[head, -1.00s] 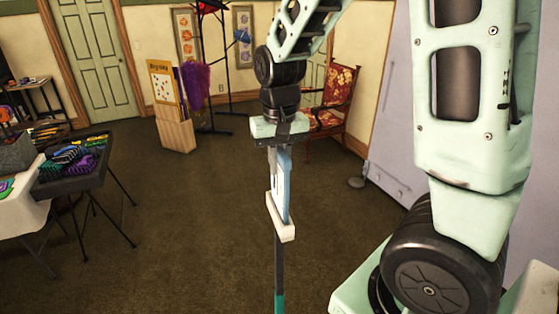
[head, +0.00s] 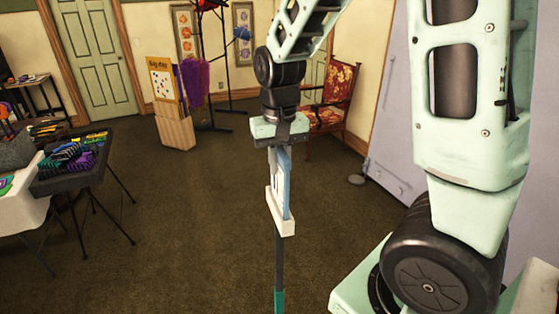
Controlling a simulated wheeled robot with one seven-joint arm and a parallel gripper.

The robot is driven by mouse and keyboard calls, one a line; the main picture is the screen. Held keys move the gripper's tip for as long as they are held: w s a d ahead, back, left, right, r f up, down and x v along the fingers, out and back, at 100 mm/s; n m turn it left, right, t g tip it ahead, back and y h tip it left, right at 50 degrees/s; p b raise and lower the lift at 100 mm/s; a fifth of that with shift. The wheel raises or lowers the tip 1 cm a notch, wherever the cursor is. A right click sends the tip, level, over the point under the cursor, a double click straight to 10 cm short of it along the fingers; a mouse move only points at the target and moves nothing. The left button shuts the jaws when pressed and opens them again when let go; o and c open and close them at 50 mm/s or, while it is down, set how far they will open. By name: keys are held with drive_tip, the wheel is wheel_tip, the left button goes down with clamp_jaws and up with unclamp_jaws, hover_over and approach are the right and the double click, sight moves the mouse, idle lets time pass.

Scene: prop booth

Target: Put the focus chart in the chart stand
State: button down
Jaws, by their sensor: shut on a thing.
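My gripper (head: 281,222) hangs at mid-picture in the head view, with pale fingers pointing down and white tips. It is shut on a thin dark upright bar with a teal lower end, seemingly the focus chart (head: 279,262) seen edge-on. Its face is not visible, and its lower end runs to the bottom edge of the picture. It is held in the air, apart from the furniture. I cannot single out the chart stand for sure. A wooden box (head: 177,134) at the back holds an upright board with a yellow header (head: 163,83).
A dark tray table (head: 50,186) with colourful items and a white-clothed table (head: 22,215) stand at left. A red patterned chair (head: 338,90) and black stand (head: 228,129) are at the back. A grey-lilac cabinet (head: 395,150) is at right. The carpet between is clear.

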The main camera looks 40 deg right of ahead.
sight(280, 149)
drive_tip(key=shift+f, duration=0.25)
drive_tip(key=c, duration=1.3)
unclamp_jaws()
drive_tip(key=shift+r, duration=0.1)
drive_tip(key=shift+r+p, duration=3.15)
drive_tip(key=shift+r, duration=0.35)
drive_tip(key=shift+s+f, duration=0.1)
